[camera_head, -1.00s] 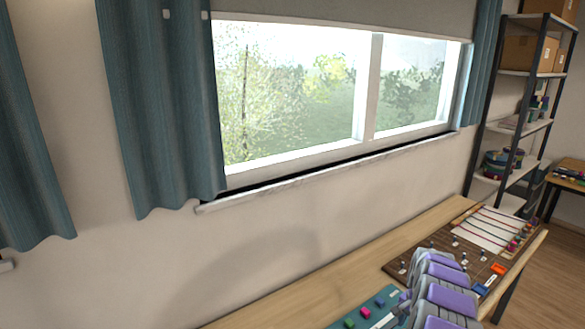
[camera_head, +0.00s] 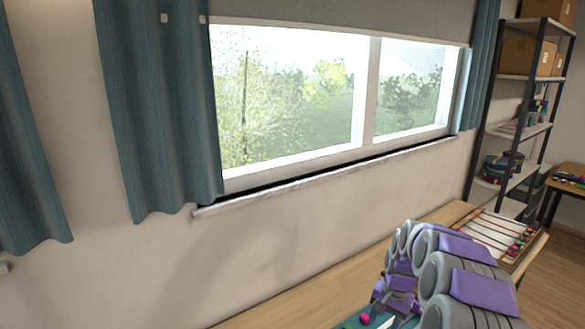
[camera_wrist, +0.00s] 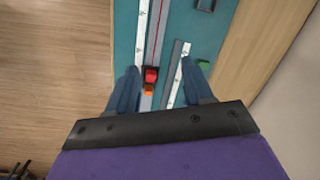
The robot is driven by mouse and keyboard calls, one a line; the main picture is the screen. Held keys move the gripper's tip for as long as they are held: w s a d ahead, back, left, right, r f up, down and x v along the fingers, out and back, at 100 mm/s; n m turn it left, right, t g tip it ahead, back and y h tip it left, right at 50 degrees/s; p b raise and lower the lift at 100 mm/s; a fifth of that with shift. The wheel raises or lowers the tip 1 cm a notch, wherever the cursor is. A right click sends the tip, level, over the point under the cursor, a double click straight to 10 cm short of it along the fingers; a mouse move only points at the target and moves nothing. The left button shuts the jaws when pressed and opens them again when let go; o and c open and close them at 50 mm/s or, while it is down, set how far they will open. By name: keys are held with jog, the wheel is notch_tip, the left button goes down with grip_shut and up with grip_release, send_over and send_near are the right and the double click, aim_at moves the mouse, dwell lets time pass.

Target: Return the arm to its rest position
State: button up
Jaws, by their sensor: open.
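My arm (camera_head: 455,265), grey and purple, is folded in an arch over the table at the lower right of the head view. My gripper (camera_wrist: 160,70) is open in the wrist view, with its two blue fingers apart and pointing down over a teal mat (camera_wrist: 208,38). A red block (camera_wrist: 151,74) and an orange block (camera_wrist: 149,90) show between the fingers, apart from them as far as I can tell. In the head view the arm hides much of the mat (camera_head: 352,322).
The wooden table (camera_head: 300,300) runs along the wall under the window. A board with several cords (camera_head: 495,235) lies at its far end, partly behind my arm. A shelf rack (camera_head: 515,125) stands at the right. A white ruled strip (camera_wrist: 179,75) lies on the mat.

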jog(key=s+a+r+n, duration=0.2)
jog(key=s+a+r, duration=0.3)
jog(key=s, duration=0.4)
jog(key=s+a+r+n, duration=0.2)
jog(key=s+a+r, duration=0.25)
jog(key=s, duration=0.45)
jog(key=s+a+n+g+h+b, duration=0.1)
jog(key=s+n, duration=0.2)
jog(key=s, duration=2)
jog(key=shift+r+g, duration=0.2)
jog(key=shift+g, duration=0.1)
jog(key=shift+o, duration=0.2)
jog(key=shift+w, duration=0.1)
